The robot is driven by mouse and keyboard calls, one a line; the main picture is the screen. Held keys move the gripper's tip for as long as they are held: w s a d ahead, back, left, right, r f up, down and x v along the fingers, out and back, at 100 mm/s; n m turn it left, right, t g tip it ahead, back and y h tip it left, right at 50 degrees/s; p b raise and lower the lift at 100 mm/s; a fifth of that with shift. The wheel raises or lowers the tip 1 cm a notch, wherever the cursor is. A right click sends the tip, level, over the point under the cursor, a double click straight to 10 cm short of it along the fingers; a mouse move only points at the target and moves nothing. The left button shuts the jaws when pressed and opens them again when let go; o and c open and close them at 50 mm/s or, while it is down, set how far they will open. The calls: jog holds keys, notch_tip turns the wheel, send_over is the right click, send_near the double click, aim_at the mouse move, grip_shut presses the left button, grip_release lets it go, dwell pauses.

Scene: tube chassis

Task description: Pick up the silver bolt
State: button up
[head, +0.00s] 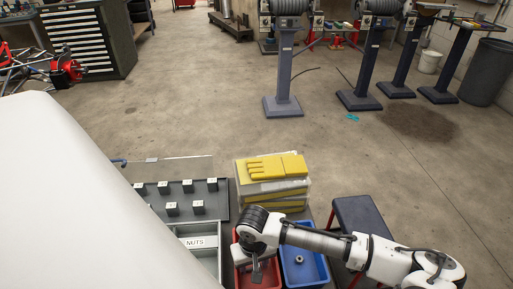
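My gripper (257,272) points down over the red bin (241,278) at the bottom of the head view. Its fingertips are small and dark here, and I cannot tell whether they are open or shut. No silver bolt can be made out clearly. The inside of the red bin is partly hidden by my gripper and wrist. A small grey metal piece (299,260) lies in the blue bin (320,274) just right of the red one. It looks round, and I cannot tell whether it is a bolt or a nut.
A grey tray with several labelled blocks (172,208) and a drawer labelled NUTS (195,242) are to the left. A dark stool (362,217) is at right, behind my arm. Open floor lies beyond.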

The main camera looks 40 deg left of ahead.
jog(key=shift+f, duration=0.25)
jog(key=c, duration=0.6)
jog(key=shift+r, duration=0.15)
